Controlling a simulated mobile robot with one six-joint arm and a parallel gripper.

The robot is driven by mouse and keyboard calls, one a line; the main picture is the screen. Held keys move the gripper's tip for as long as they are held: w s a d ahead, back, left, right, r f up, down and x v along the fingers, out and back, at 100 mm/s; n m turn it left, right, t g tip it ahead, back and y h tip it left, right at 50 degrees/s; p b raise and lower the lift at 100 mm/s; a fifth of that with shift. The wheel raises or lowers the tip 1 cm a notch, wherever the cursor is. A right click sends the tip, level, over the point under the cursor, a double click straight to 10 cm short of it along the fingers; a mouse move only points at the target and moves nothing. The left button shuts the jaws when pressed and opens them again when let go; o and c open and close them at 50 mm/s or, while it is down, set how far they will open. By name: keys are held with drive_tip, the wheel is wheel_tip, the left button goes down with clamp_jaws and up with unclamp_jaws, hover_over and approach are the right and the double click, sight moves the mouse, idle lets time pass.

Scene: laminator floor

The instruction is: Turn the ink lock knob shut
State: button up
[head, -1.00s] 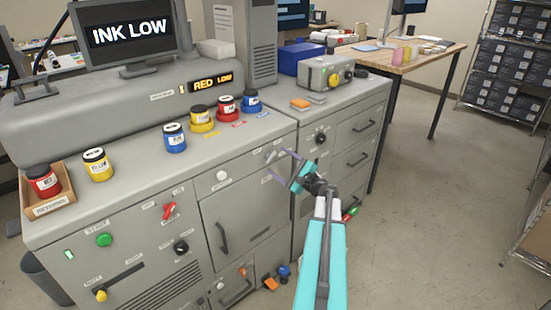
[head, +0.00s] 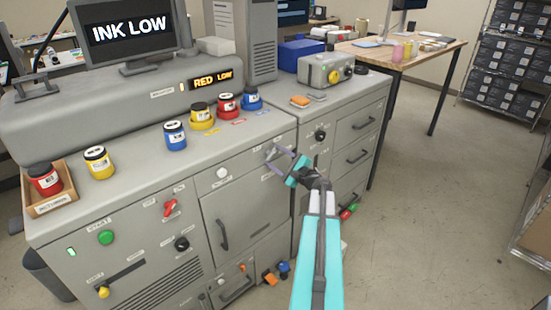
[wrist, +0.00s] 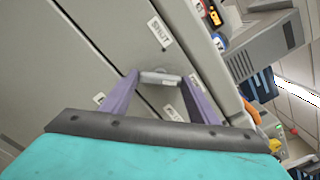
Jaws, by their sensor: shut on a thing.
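My gripper (head: 272,160) is at the front of the grey press cabinet, near its right end. In the wrist view my gripper (wrist: 160,84) has its purple fingers on both sides of a small pale grey bar-shaped knob (wrist: 160,76), shut on it. I take this to be the ink lock knob. A white label reading SHUT (wrist: 160,32) is on the panel above the knob in that view. Another label (wrist: 173,113) is below it, its text unreadable. In the head view the knob is mostly hidden by the fingers.
A white round knob (head: 222,173), a red switch (head: 170,208) and a black knob (head: 182,244) are on the same front. Ink jars, including a blue one (head: 175,135), stand on top. A black knob (head: 320,136) is on the right cabinet. Open floor lies to the right.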

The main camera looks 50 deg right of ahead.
drive_tip(key=shift+f+n+b, duration=0.2)
drive_tip(key=shift+n+b, duration=0.4)
drive_tip(key=shift+b, duration=1.25)
drive_tip(key=n+b, duration=0.1)
drive_tip(key=b, duration=0.2)
drive_tip(key=shift+f, duration=0.1)
drive_tip(key=n+b, duration=0.6)
drive_tip(key=b, duration=0.8)
drive_tip(key=shift+n, duration=0.4)
drive_tip(key=n+b, duration=0.5)
drive_tip(key=b, duration=0.5)
drive_tip(key=n+b, duration=0.2)
drive_tip(key=b, duration=0.2)
drive_tip(key=shift+n+b, duration=0.3)
drive_tip(key=shift+n, duration=0.1)
drive_tip(key=shift+n+b, duration=0.5)
drive_tip(key=shift+b, duration=0.2)
drive_tip(key=shift+r, duration=0.25)
drive_tip(key=o, duration=1)
drive_tip(key=shift+o, duration=0.2)
